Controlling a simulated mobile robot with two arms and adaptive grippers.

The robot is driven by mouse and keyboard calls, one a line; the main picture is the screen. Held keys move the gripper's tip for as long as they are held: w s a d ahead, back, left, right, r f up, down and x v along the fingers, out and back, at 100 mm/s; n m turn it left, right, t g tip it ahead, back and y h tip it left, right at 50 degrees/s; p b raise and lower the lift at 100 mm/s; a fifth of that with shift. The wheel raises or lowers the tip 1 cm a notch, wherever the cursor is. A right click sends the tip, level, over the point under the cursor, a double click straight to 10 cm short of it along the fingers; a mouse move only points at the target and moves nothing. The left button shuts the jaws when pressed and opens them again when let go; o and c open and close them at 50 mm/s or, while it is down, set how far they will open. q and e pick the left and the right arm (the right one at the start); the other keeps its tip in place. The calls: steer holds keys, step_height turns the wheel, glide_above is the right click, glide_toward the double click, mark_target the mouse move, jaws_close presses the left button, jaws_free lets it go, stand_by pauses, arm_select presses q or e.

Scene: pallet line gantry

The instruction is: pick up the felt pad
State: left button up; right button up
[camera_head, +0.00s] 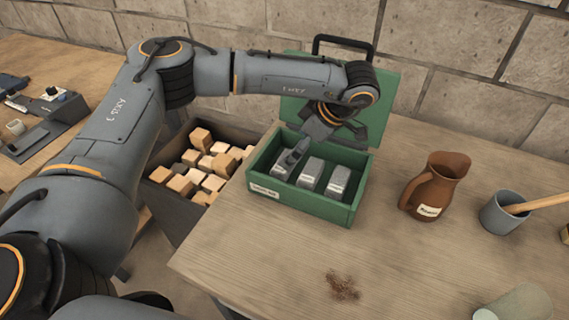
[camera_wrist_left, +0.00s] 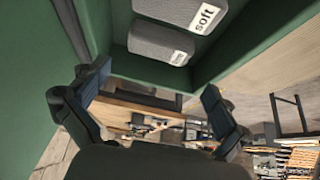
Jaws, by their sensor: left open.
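Grey blocks with white labels stand in the open green box (camera_head: 310,203): a middle one (camera_head: 311,174) and a right one (camera_head: 339,183). My right gripper is not in view.
The lid (camera_head: 385,95) stands up behind the box. A brown jug (camera_head: 437,183) and a grey cup (camera_head: 502,212) stand to the right. A bin (camera_head: 185,218) of wooden blocks is left of the table. Brown crumbs (camera_head: 343,287) lie on the table front.

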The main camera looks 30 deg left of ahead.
arm_select(q)
steer(key=shift+x, duration=0.85)
steer(key=shift+a+f+p, duration=0.25)
steer(key=shift+f+p, duration=0.25)
steer(key=shift+f, duration=0.1)
steer(key=p+x, duration=0.1)
steer(key=x, duration=0.3)
steer(key=shift+w+d+f, duration=0.1)
steer(key=shift+w+f, duration=0.05)
steer(key=shift+f, duration=0.1)
steer(key=c, duration=0.7)
